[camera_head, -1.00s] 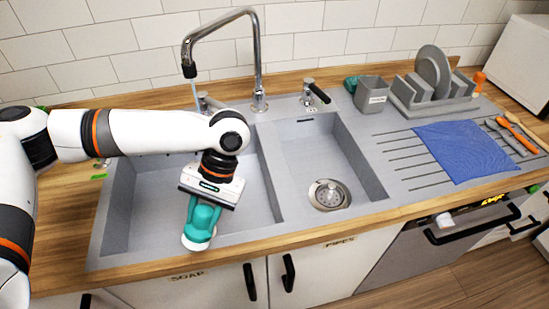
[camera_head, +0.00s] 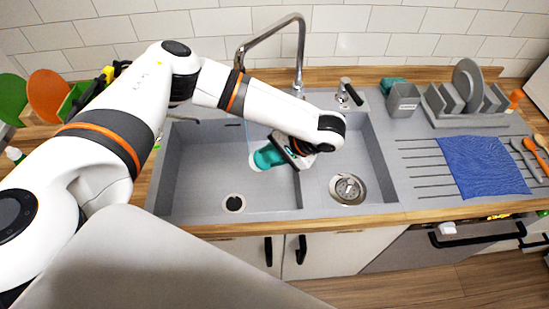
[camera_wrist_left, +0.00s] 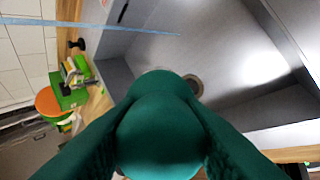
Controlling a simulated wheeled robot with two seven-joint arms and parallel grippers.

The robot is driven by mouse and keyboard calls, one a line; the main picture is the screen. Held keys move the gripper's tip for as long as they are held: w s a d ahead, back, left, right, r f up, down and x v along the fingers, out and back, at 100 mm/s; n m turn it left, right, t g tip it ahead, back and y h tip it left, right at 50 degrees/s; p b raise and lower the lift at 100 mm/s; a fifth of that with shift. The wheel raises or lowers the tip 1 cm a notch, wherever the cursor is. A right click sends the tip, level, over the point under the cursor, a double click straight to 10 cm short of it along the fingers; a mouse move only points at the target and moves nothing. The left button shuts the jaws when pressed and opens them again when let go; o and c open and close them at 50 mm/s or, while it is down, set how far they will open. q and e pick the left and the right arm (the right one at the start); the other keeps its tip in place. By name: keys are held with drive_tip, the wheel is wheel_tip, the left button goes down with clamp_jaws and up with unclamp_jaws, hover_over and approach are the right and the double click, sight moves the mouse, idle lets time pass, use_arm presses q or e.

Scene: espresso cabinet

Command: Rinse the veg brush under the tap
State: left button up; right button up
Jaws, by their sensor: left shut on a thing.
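My left gripper (camera_head: 274,154) is shut on the teal veg brush (camera_head: 262,158), holding it tilted over the left basin near the divider. The brush's pale end points left. In the left wrist view the brush (camera_wrist_left: 160,135) is a green dome between the two fingers. My right gripper is out of view.
The left basin (camera_head: 200,190) has a drain (camera_head: 233,203); the right basin (camera_head: 375,165) is empty. The black-handled tap lever (camera_head: 347,92) stands behind. A blue cloth (camera_head: 482,165) lies on the drainboard, with a dish rack (camera_head: 462,122) behind it. Colourful boards (camera_head: 48,95) stand at left.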

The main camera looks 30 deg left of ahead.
use_arm(q)
drive_tip(key=w+a+f+b, duration=0.2)
drive_tip(key=w+a+b, duration=0.4)
drive_tip(key=w+a, duration=0.2)
drive_tip(key=shift+w+a+f+b, duration=0.2)
drive_tip(key=shift+w+a+b, duration=0.15)
drive_tip(key=shift+a+b, duration=0.05)
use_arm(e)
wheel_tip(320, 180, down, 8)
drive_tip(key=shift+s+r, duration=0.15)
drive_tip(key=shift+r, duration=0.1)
use_arm(q)
drive_tip(key=s+d+p, duration=0.5)
drive_tip(key=p, duration=0.1)
drive_tip(key=shift+s+d+p, duration=0.3)
drive_tip(key=shift+s+d, duration=0.05)
drive_tip(key=shift+s, duration=0.05)
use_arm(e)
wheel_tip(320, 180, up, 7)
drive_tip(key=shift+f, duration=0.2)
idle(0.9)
